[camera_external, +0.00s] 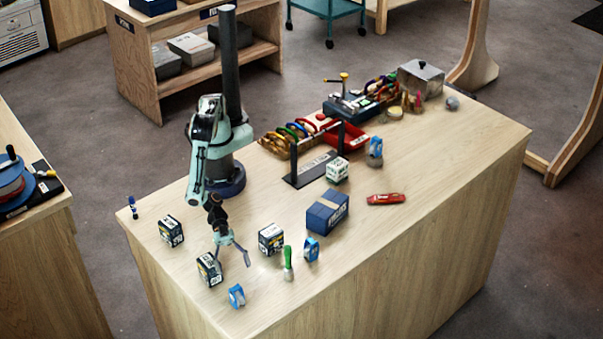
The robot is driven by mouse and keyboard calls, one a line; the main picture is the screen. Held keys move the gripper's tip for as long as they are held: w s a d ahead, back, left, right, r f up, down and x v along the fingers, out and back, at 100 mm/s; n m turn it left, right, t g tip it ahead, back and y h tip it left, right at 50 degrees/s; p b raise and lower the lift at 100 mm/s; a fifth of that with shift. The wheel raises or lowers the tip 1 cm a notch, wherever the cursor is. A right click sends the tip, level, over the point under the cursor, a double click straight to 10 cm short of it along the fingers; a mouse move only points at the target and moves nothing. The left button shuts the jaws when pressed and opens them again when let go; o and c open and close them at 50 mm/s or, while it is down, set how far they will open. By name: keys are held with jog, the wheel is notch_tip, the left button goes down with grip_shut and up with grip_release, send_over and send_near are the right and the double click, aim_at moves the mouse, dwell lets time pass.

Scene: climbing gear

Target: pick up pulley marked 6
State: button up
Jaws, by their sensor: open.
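Small blue pulley-like pieces stand on the wooden bench: one (236,296) near the front edge, one (311,249) right of the green-handled brush, and a taller blue-grey one (375,150) further back. Their marks are too small to read, so I cannot tell which is marked 6. My gripper (234,257) points down over the front left of the bench, open, with nothing seen between its fingers. It is just right of a dark labelled box (209,269) and behind the nearest blue piece. Its exact height above the bench is unclear.
More dark labelled boxes (171,230) (271,239) stand around my gripper. A green-handled brush (287,262), a blue box (327,211), a green-white box (337,170) and a red tool (385,199) lie to the right.

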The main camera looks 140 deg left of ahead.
aim_at(235, 288)
jog(key=shift+s+d+f, duration=0.4)
jog(key=shift+f, duration=0.05)
jog(key=shift+x, duration=3.35)
jog(key=shift+d, duration=0.15)
grip_shut()
